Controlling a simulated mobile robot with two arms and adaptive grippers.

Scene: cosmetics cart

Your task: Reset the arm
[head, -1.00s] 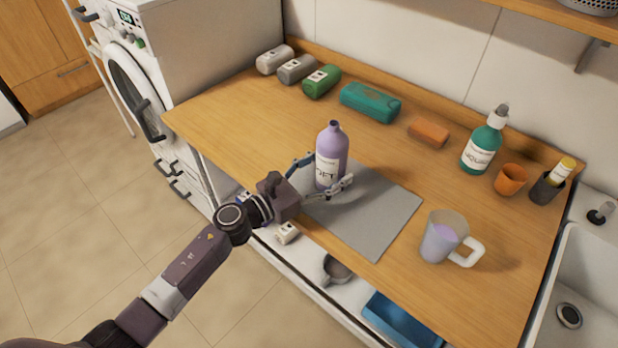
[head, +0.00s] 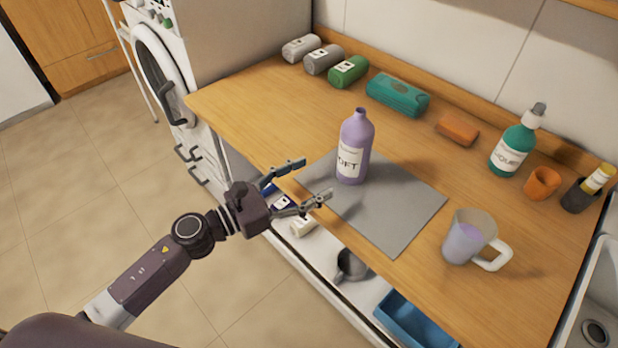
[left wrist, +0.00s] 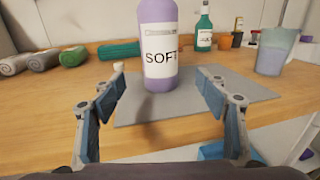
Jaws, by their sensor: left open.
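My left gripper (head: 312,181) is open and empty at the front edge of the wooden counter, with its fingers pointing toward a purple bottle. In the left wrist view the gripper (left wrist: 160,108) shows both fingers spread apart, with a gap between them and the bottle. The purple bottle (head: 354,148) with a white label stands upright on a grey mat (head: 395,222); it also shows in the left wrist view (left wrist: 158,45). My right gripper is in neither view.
A mug of purple liquid (head: 466,240) stands right of the mat. A green bottle (head: 513,145), orange cup (head: 541,184), orange block (head: 457,129), teal case (head: 397,96) and rolled towels (head: 348,72) line the back. A washing machine (head: 160,70) stands left.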

